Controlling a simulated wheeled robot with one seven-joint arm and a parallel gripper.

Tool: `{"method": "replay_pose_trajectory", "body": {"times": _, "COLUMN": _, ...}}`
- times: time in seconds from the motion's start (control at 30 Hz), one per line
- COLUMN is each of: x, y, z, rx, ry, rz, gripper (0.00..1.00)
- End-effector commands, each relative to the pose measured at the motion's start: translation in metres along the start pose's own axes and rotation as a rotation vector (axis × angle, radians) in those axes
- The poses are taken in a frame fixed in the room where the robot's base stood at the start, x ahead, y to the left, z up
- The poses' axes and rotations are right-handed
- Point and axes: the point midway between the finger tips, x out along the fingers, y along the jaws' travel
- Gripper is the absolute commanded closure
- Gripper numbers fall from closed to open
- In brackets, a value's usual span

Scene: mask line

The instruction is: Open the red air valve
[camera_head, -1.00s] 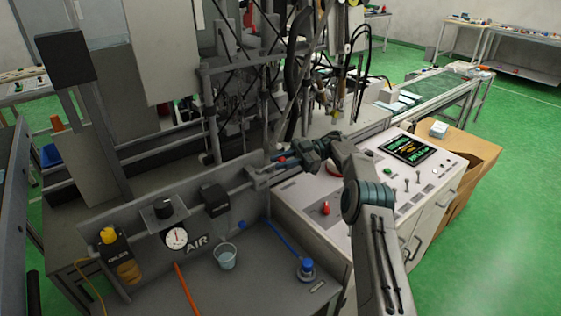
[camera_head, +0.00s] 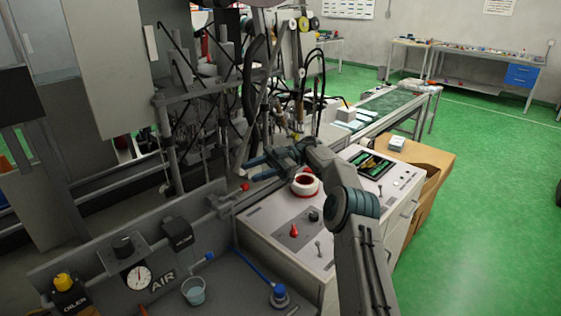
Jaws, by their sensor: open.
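A small red part (camera_head: 245,187), likely the valve handle, shows at the right end of the grey pipe (camera_head: 222,199) that runs out from the AIR panel (camera_head: 120,258). My gripper (camera_head: 249,168) is open, its two fingers pointing left. In the picture it is just above the red part. I cannot tell the gap in depth or whether they touch. Nothing shows between the fingers. Another red knob (camera_head: 293,231) stands on the white control cabinet.
The white cabinet (camera_head: 262,224) with a red-and-white ring (camera_head: 305,184) lies under and beside my arm. The machine frame with hoses and posts (camera_head: 168,140) stands close behind the gripper.

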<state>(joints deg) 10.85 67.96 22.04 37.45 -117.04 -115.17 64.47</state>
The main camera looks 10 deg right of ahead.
Motion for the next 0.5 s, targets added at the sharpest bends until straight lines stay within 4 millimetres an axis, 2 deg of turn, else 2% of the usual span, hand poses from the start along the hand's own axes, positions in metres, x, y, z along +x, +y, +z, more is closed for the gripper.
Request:
{"method": "replay_pose_trajectory", "body": {"times": 0.2, "x": -0.026, "y": -0.023, "z": -0.03, "rx": -0.002, "ry": 0.002, "rz": 0.0, "gripper": 0.59}}
{"method": "replay_pose_trajectory", "body": {"times": 0.5, "x": -0.049, "y": -0.042, "z": -0.053, "rx": 0.0, "ry": 0.002, "rz": -0.002, "gripper": 0.59}}
